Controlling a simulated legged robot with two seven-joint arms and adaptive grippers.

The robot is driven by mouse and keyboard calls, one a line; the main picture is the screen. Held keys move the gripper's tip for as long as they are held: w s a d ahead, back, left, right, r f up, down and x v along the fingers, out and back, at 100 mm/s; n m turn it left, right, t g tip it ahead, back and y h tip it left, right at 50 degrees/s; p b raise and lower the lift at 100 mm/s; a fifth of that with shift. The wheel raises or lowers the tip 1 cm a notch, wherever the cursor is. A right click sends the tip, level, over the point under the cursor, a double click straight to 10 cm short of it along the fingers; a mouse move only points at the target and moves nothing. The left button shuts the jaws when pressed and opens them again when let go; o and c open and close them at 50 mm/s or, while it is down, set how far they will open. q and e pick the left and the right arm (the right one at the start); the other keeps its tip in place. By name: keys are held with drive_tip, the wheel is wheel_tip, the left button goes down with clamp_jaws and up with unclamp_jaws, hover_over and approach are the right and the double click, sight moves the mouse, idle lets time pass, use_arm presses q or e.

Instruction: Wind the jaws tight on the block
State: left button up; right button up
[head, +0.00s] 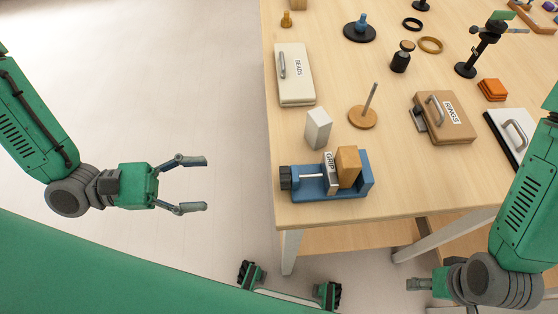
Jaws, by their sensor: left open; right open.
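A blue vise (350,191) sits at the table's near left corner. Its black knob (285,177) faces left, on a metal screw. A pale jaw plate marked GRIP (330,174) stands by the left face of a tan wooden block (348,166); I cannot tell whether they touch. My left gripper (206,182) is open and empty, off the table to the left of the knob. My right gripper (410,284) is low at the bottom right, beyond the table's front edge and apart from the vise; its fingers are small in the picture.
A white block (318,128) stands just behind the vise. The table's left edge runs close to the knob. Bare floor lies left.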

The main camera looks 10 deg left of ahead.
sight(275, 186)
use_arm(q)
drive_tip(key=shift+n+h, duration=0.3)
drive_tip(key=x, duration=1.3)
drive_tip(key=shift+s+d+r, duration=0.2)
drive_tip(key=shift+d+r, duration=0.15)
drive_tip(key=shift+d, duration=0.1)
drive_tip(key=shift+a, duration=0.1)
drive_tip(key=shift+c, duration=0.8)
drive_tip(key=c, duration=1)
